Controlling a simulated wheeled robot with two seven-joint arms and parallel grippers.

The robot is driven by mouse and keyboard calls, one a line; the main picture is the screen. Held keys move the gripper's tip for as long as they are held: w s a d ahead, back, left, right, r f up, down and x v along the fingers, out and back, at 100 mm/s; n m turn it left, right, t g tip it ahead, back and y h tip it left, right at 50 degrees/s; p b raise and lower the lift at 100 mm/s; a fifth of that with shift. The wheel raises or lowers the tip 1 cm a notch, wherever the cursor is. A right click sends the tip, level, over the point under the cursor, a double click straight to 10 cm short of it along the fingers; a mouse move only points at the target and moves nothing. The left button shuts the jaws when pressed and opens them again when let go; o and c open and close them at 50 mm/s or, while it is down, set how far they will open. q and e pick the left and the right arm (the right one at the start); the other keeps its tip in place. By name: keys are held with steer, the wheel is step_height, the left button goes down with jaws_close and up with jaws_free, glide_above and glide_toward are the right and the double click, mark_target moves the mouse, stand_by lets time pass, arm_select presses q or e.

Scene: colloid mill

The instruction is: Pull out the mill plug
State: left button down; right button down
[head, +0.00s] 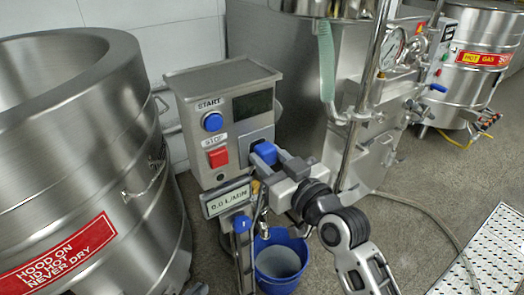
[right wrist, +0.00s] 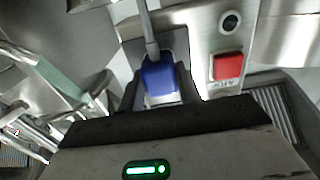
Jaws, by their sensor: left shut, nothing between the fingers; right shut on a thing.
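The blue mill plug (head: 265,152) is at the right side of the control box (head: 222,115), below its dark screen. In the head view it sits at or just in front of the dark socket area; how far it is seated cannot be told. My right gripper (head: 272,160) is shut on the plug. In the right wrist view the blue plug (right wrist: 158,80) is between my dark fingers, with a grey cable or rod above it. My left gripper cannot be made out in the head view.
The blue START button (head: 212,122) and red STOP button (head: 218,157) are left of the plug. A flow display (head: 228,200) and a blue bucket (head: 281,262) are below. A large steel vessel (head: 85,170) stands left. Pipework and the mill stand right.

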mark_target(270, 159)
steer(key=shift+p+v, duration=0.7)
steer(key=shift+v, duration=1.9)
